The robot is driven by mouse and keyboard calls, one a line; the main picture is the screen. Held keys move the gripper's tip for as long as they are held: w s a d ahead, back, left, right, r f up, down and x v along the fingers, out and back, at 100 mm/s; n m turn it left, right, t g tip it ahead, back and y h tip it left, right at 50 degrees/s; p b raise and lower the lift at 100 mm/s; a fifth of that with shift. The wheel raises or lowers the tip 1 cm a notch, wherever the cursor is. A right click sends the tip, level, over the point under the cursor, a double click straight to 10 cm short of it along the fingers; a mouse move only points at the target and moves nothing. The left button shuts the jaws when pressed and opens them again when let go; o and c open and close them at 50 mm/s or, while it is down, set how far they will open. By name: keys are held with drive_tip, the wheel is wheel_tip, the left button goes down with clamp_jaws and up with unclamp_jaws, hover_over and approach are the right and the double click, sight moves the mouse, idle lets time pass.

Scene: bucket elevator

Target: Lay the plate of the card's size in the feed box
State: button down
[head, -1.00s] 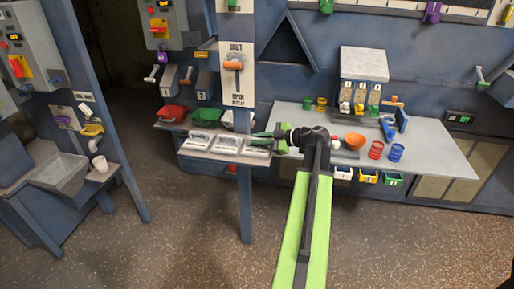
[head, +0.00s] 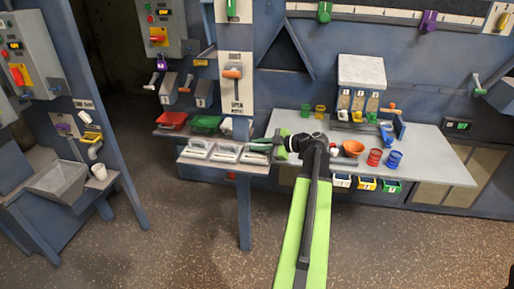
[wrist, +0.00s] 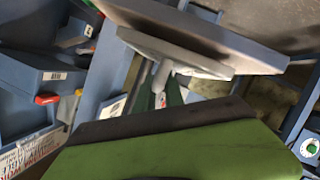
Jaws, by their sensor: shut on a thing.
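My gripper (wrist: 160,97) has dark green fingers, closed around a light grey stem below a flat grey plate (wrist: 205,38) in the wrist view. The held plate cannot be made out clearly there. I cannot tell which thing is the card. A grey open box (head: 62,182) stands at the left on a blue bench; I cannot tell whether it is the feed box.
A blue post (head: 243,205) with a sign stands in front of the shelf. The brown floor at lower left is clear.

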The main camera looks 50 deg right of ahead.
drive_tip(key=r+p, duration=0.2)
drive_tip(key=s+r+p, duration=0.1)
drive_tip(key=r, duration=0.1)
drive_tip(key=shift+d+r+p, duration=0.15)
drive_tip(key=shift+r+p, duration=0.15)
drive_tip(key=shift+p, duration=0.1)
drive_tip(key=r+p+v, duration=0.1)
drive_tip(key=p+v, duration=0.4)
drive_tip(key=v, duration=0.6)
drive_tip(key=shift+r, duration=0.45)
drive_tip(key=shift+s, duration=0.15)
